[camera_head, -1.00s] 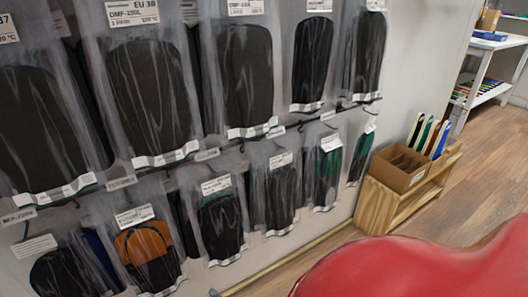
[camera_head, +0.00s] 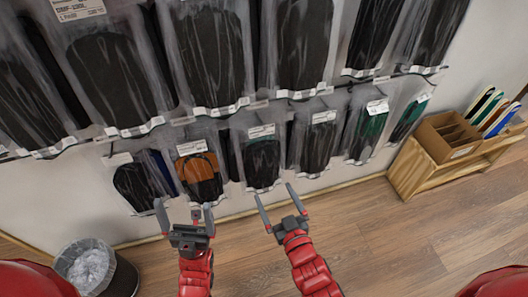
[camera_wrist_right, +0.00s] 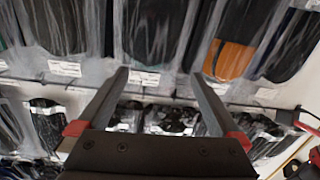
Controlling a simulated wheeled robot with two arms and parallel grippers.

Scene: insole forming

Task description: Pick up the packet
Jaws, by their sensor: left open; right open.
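Clear packets with dark insoles hang in two rows on the wall. In the head view, the lower row has a packet with an orange and black insole (camera_head: 198,177), a black one (camera_head: 262,160) to its right, and a black one (camera_head: 135,185) at its left. Which packet is meant cannot be told. My left gripper (camera_head: 184,209) is open and empty, below the orange packet. My right gripper (camera_head: 274,197) is open and empty, just below the black packet. In the right wrist view the open fingers (camera_wrist_right: 158,80) point toward hanging packets, with the orange one (camera_wrist_right: 232,58) to the right.
A bin with a clear liner (camera_head: 92,268) stands on the floor at the lower left. A cardboard box (camera_head: 447,138) with colored insoles beside it sits on a wooden shelf (camera_head: 412,172) at the right. The floor between is clear.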

